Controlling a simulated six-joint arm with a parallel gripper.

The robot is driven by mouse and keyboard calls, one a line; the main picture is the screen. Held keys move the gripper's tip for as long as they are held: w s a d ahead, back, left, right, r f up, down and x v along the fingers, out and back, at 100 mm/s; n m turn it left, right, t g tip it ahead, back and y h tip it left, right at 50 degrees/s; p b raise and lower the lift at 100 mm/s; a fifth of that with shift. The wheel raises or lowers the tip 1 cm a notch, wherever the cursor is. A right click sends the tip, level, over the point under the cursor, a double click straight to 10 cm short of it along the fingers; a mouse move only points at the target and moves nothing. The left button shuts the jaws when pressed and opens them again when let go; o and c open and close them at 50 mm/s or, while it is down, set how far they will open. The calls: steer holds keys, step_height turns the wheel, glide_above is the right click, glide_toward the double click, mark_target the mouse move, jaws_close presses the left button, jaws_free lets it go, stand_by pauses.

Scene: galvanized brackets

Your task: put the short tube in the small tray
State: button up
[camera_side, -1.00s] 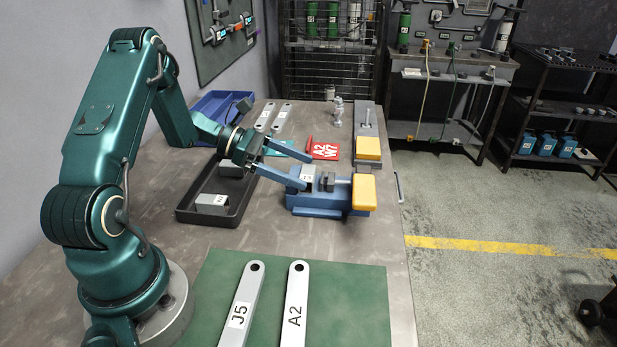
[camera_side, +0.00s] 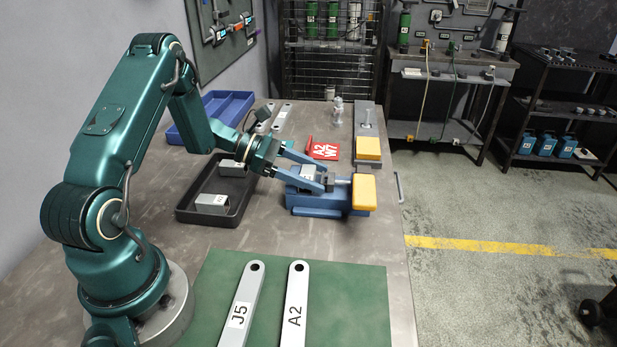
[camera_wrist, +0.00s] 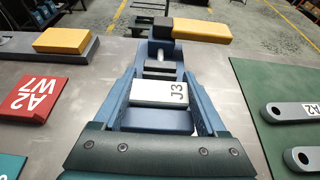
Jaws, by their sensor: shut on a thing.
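A short silver piece labelled J3 (camera_wrist: 160,93), which looks like the short tube, sits at the blue vise (camera_side: 335,197). It also shows in the side view (camera_side: 307,171), partly hidden by my fingers. My gripper (camera_side: 318,176) reaches down to the vise with one finger on each side of this piece, shut on it. In the wrist view my gripper (camera_wrist: 160,82) frames the piece between both fingers. The piece appears still at the vise; I cannot tell whether it is lifted. A black tray (camera_side: 212,220) left of the vise holds silver brackets. I cannot tell which is the small tray.
The vise has a yellow pad (camera_side: 363,192). A red A2 W7 block (camera_side: 324,150) and a grey fixture with a yellow pad (camera_side: 368,149) stand behind it. Long bars J5 (camera_side: 241,310) and A2 (camera_side: 295,310) lie on a green mat (camera_side: 350,300) in front.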

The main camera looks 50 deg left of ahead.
step_height(320, 180, up, 12)
steer(key=s+d+r+m+g+h, duration=0.1)
steer(key=s+d+r, duration=0.2)
steer(key=s+d, duration=0.3)
steer(key=s, duration=0.2)
steer(key=shift+s+r, duration=0.35)
steer(key=shift+s, duration=0.05)
stand_by(0.4)
steer(key=n+t, duration=0.1)
glide_above(312, 173)
steer(key=shift+y, duration=0.4)
step_height(312, 173, down, 6)
steer(key=shift+r, duration=0.15)
